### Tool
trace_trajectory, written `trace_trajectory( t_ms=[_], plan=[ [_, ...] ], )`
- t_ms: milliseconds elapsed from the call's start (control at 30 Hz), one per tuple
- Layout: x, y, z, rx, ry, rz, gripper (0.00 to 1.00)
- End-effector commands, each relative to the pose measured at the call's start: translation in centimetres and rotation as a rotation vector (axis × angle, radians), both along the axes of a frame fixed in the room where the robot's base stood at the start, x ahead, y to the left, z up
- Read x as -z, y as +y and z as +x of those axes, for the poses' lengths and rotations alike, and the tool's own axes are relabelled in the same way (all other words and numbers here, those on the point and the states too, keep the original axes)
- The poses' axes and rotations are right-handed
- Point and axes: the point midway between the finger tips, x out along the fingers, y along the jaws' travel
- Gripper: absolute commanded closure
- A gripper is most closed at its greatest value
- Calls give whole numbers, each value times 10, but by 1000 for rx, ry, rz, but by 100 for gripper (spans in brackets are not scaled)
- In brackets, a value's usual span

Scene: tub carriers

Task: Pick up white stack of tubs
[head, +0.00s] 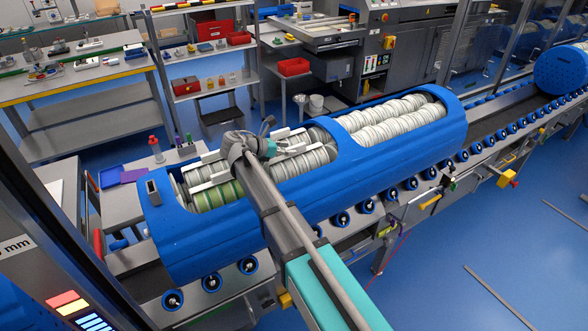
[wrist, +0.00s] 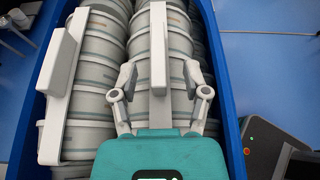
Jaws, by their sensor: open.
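The blue carrier (head: 350,180) lies on the conveyor with rows of tubs in two openings. White tubs (head: 305,163) with pale bars along their tops fill part of the left opening, beside green tubs (head: 215,195). In the wrist view, a white stack of tubs (wrist: 178,42) with a white bar (wrist: 158,45) along its top runs away from my gripper (wrist: 160,78). My gripper is open, its fingers on either side of the bar. I cannot tell whether they touch it. In the head view, my gripper (head: 264,146) is over the left opening, its fingertips hard to make out.
Another white stack (wrist: 95,85) with its own bar (wrist: 62,80) lies close on the left in the wrist view. The carrier's blue wall (wrist: 222,90) rises close on the right. The right opening holds more white tubs (head: 400,118). Shelves (head: 205,60) stand behind.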

Motion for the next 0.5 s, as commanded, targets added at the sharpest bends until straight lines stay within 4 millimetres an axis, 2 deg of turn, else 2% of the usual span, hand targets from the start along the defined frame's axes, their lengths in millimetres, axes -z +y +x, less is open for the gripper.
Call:
trace_trajectory(
  t_ms=[233, 500],
  plan=[
    [11, -22, 15, 1, 0, 0, 40],
    [12, -27, 18, 0, 0, 0, 40]
  ],
)
